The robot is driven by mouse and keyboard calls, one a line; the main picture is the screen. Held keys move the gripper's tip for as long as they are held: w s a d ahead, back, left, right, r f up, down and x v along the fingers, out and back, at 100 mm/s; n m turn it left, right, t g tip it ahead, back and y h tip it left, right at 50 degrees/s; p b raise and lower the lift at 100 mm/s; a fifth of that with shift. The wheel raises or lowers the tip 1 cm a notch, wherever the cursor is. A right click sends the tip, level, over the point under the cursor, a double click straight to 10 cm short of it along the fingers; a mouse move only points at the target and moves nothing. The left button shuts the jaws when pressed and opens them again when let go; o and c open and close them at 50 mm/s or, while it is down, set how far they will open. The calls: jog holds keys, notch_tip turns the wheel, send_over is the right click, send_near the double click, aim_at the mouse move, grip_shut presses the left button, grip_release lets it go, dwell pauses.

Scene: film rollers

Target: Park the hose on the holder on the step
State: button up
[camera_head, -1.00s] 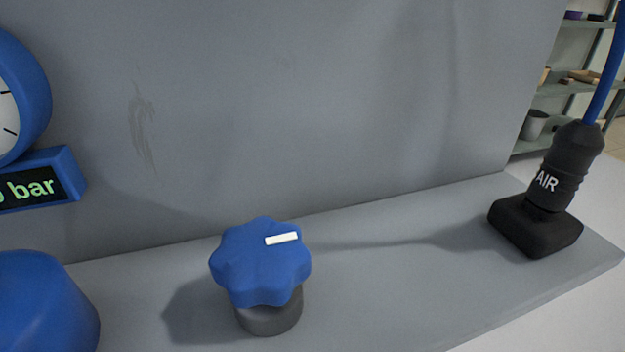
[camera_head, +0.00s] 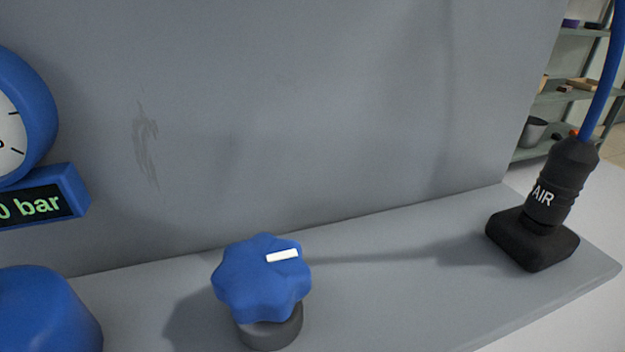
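The blue hose (camera_head: 606,80) comes down from the top right into a black end piece (camera_head: 561,185) marked "AIR". The end piece stands tilted, its top leaning right, in a black block-shaped holder (camera_head: 533,241) at the right end of the grey step (camera_head: 400,275). I cannot tell how deeply it sits in the holder. My gripper is not in view, and nothing is seen gripping the hose.
A blue lobed knob (camera_head: 262,279) with a white mark stands on the step, left of the holder. A blue gauge (camera_head: 15,115), a "0 bar" display (camera_head: 45,200) and a blue rounded object (camera_head: 40,312) are at left. Shelves (camera_head: 560,97) stand behind at right. The step between knob and holder is clear.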

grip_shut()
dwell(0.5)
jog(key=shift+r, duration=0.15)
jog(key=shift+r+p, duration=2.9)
jog(key=shift+p, duration=0.35)
